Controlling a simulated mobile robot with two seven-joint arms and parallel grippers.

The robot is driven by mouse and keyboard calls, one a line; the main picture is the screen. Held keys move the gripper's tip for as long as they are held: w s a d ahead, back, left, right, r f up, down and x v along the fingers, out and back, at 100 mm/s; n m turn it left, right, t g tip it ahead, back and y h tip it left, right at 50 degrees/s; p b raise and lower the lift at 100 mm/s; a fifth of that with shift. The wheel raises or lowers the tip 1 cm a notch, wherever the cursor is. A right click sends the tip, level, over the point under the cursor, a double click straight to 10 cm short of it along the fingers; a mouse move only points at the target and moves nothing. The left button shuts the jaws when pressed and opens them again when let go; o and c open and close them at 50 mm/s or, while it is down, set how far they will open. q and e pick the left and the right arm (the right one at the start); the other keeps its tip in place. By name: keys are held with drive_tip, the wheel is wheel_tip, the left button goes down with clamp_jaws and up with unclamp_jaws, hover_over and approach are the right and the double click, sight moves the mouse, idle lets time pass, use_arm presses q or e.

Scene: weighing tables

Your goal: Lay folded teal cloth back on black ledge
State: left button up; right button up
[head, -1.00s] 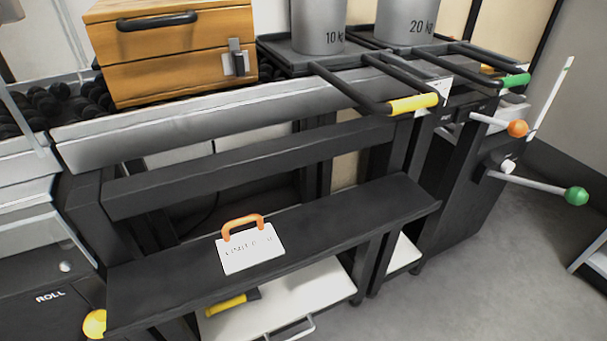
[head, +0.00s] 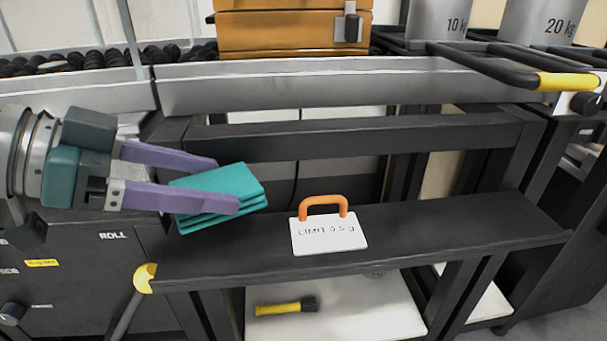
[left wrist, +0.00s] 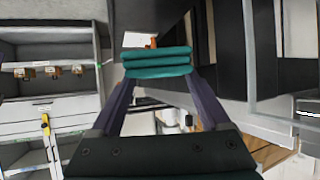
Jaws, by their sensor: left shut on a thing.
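My left gripper (head: 224,184) comes in from the left with purple fingers and is shut on the folded teal cloth (head: 236,183). The cloth shows several stacked layers and is slightly tilted. It is at the left end of the black ledge (head: 430,228); I cannot tell whether it touches the ledge. In the left wrist view, the teal cloth (left wrist: 157,62) sits between the fingertips. My right gripper is in no view.
A white sign (head: 328,236) with an orange handle, reading LIMIT 0.5 g, stands on the ledge right of the cloth. A black bar (head: 360,138) runs behind. A yellow-handled tool (head: 286,307) lies on the white shelf below. The ledge's right part is clear.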

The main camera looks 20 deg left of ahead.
sight(216, 247)
use_arm(q)
drive_tip(key=shift+s+d+f, duration=0.1)
drive_tip(key=shift+s+f, duration=0.05)
drive_tip(key=shift+f, duration=0.6)
wheel_tip(216, 247, down, 4)
drive_tip(key=b, duration=0.3)
drive_tip(key=shift+f+b, duration=0.15)
drive_tip(key=shift+b, duration=0.2)
drive_tip(key=shift+f+b, duration=0.25)
drive_tip(key=shift+b, duration=0.05)
drive_tip(key=shift+c, duration=0.7)
drive_tip(key=shift+r, duration=0.15)
drive_tip(key=shift+w, duration=0.2)
drive_tip(key=o, duration=1.5)
drive_tip(key=shift+c, duration=0.2)
